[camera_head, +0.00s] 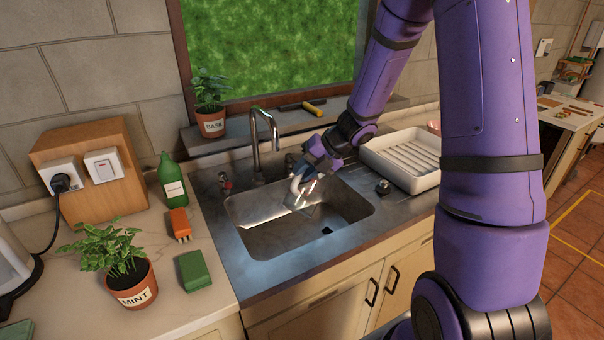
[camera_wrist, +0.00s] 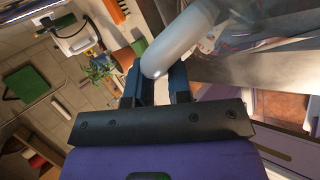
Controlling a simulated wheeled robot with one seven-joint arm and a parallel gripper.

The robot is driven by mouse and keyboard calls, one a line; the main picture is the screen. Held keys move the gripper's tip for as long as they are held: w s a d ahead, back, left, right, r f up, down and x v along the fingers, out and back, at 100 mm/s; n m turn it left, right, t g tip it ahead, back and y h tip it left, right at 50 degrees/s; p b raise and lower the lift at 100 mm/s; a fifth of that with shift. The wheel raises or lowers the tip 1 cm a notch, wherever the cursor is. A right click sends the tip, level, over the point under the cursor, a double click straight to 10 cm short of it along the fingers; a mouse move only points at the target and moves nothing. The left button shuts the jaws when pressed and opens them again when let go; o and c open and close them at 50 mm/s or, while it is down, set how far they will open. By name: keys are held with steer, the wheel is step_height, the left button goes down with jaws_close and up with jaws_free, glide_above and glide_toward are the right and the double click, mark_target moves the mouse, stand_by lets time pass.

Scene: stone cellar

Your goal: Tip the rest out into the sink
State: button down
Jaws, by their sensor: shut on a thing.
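The sink (camera_head: 262,235) is a steel basin set in the counter below the window. My gripper (camera_head: 316,168) is over the back right part of the basin, pointing down. It is shut on a pale grey curved handle (camera_head: 295,184), which seems to belong to a clear vessel tilted over the basin. In the wrist view the handle (camera_wrist: 187,38) passes between the dark fingers of my gripper (camera_wrist: 158,85), with something see-through to its right. I cannot tell what is in the vessel or whether anything is running out.
The tap (camera_head: 266,130) stands behind the basin. A dish rack (camera_head: 405,172) is on the right. A green bottle (camera_head: 172,180), an orange block (camera_head: 180,224), a green sponge (camera_head: 194,271) and a mint pot (camera_head: 132,288) stand on the left. A basil pot (camera_head: 210,124) is on the sill.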

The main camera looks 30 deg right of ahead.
steer(key=shift+w+d+f+m+g+y, duration=0.1)
steer(key=shift+w+d+m+g+y, duration=0.15)
steer(key=shift+d+y, duration=0.2)
steer(key=shift+w+d+m+g+y, duration=0.15)
steer(key=shift+w+d+y, duration=0.15)
steer(key=shift+d, duration=0.2)
steer(key=shift+s+d+m+y, duration=0.1)
steer(key=shift+d+m+y, duration=0.25)
steer(key=shift+d, duration=0.3)
steer(key=shift+w+d+f+m+g+y, duration=0.25)
steer(key=shift+w+d+g+y, duration=0.1)
steer(key=shift+d+y, duration=0.2)
steer(key=shift+r, duration=0.1)
steer(key=shift+w+d+r+y, duration=0.4)
steer(key=shift+d+y, duration=0.05)
steer(key=shift+d, duration=0.15)
